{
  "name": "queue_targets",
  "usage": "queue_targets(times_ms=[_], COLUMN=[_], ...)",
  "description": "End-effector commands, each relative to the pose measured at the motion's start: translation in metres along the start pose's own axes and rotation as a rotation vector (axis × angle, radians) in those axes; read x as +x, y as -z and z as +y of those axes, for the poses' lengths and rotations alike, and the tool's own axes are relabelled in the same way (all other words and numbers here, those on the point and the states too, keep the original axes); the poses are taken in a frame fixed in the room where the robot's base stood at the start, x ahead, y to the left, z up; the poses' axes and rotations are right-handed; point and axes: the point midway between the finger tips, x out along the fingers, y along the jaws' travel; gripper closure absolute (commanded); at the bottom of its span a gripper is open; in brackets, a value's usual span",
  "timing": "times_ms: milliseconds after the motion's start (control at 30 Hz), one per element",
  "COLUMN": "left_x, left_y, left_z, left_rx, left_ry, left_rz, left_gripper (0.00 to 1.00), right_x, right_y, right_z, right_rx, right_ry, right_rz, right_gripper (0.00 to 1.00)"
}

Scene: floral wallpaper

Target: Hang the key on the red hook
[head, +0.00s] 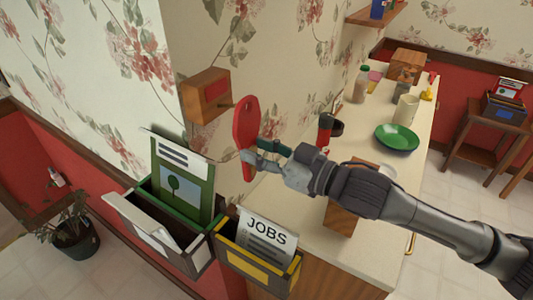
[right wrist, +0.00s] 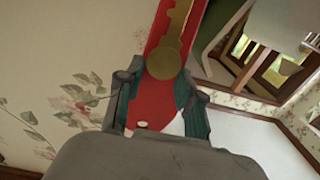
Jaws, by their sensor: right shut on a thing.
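A flat red tag-like piece (head: 243,128), with a small round hole near its top, stands upright in my right gripper (head: 262,160). In the right wrist view the red piece (right wrist: 143,110) lies between the two fingers of the gripper (right wrist: 157,105), with a brass-coloured strip and disc (right wrist: 164,62) on it; I take this as the key. I cannot make out a hook shape. My left gripper is not in view.
Below the key, wall holders carry a green picture card (head: 187,190) and a JOBS paper (head: 262,242). A potted plant (head: 75,235) stands at lower left.

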Motion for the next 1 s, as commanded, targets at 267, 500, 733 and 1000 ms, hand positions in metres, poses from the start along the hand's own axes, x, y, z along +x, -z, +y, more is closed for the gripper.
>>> queue_targets(times_ms=[267, 500, 733, 1000], left_x=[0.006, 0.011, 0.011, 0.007], left_y=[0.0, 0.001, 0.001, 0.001], left_z=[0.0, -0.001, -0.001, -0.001], left_rx=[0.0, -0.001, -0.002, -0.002], left_ry=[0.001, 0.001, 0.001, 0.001], left_rz=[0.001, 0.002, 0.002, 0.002], left_gripper=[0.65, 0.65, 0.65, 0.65], right_x=[0.017, 0.032, 0.043, 0.05], right_y=[-0.001, -0.003, -0.006, -0.011], right_z=[-0.001, -0.001, -0.001, 0.0], right_rx=[-0.002, -0.002, 0.001, 0.0], right_ry=[0.001, 0.002, 0.001, 0.001], right_rz=[0.002, 0.002, 0.001, 0.0], right_gripper=[0.95, 0.95, 0.95, 0.95])
